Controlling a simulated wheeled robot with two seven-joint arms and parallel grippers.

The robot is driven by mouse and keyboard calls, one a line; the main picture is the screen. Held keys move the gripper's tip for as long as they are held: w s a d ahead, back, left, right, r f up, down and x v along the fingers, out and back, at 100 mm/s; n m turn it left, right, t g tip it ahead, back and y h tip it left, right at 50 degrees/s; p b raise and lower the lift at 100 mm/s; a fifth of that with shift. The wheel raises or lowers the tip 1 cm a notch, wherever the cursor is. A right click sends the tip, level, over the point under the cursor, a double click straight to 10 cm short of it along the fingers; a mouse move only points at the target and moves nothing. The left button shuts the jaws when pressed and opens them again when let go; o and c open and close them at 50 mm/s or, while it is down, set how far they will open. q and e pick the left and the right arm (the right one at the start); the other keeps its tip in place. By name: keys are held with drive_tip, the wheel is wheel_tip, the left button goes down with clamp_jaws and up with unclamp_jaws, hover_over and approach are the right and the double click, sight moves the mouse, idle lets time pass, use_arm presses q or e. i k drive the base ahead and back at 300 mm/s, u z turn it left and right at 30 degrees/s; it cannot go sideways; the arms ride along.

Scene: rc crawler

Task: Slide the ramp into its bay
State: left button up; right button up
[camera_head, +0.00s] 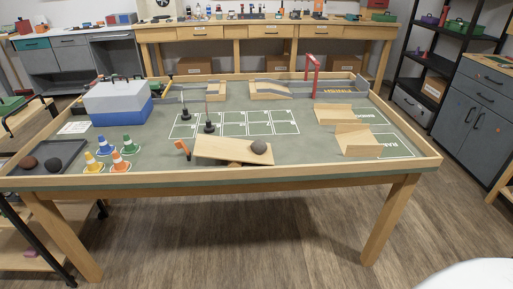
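A light wooden wedge that looks like the ramp (360,149) sits at the right front of the green-topped table. A white-outlined bay (398,153) with small lettering shows just to its right; the wedge appears to cover or adjoin the bay's left part, and I cannot tell how much lies inside. Behind it, a flatter wooden piece (333,115) lies beside another outlined, lettered area (370,115). Neither of my grippers is in view.
A tilted plank (215,150) with a grey rock (259,147) lies at the front middle. A red gate (315,75) stands behind. Small cones (129,144), a blue-and-white box (118,103) and a dark tray (70,154) are at left. A raised wooden rim (330,168) borders the table.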

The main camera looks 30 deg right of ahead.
sight(354, 139)
drive_tip(key=z, duration=2.95)
drive_tip(key=i, duration=1.1)
drive_tip(key=u, duration=2.4)
